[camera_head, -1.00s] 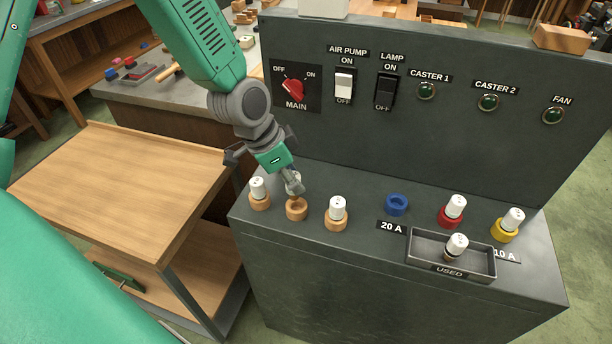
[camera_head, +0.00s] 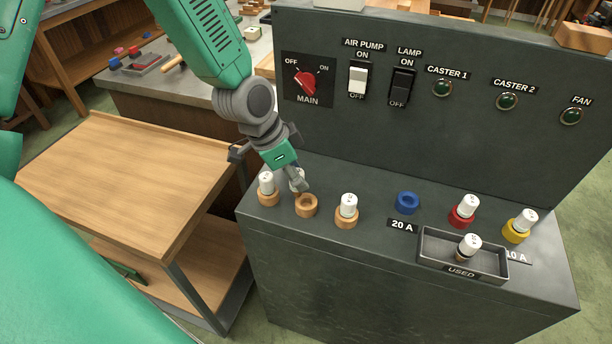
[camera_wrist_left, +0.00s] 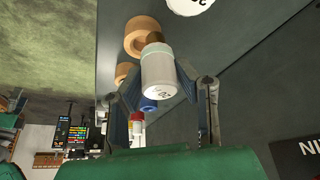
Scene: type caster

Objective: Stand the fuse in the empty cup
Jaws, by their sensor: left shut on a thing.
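My left gripper (camera_head: 299,181) is shut on a white fuse (camera_wrist_left: 159,75) with a brass-coloured end. In the head view the fuse is mostly hidden by the fingers. The gripper is just above and behind an empty wooden cup (camera_head: 306,206), the middle one of three wooden cups. In the wrist view the fuse's brass end overlaps the rim of a wooden cup (camera_wrist_left: 138,38); I cannot tell whether they touch. A blue cup (camera_head: 407,203) is also empty. My right gripper is not in view.
White fuses stand in the left wooden cup (camera_head: 268,198), right wooden cup (camera_head: 346,219), red cup (camera_head: 460,219) and yellow cup (camera_head: 514,234). The switch panel (camera_head: 430,140) rises behind. A wooden cart (camera_head: 110,185) stands left.

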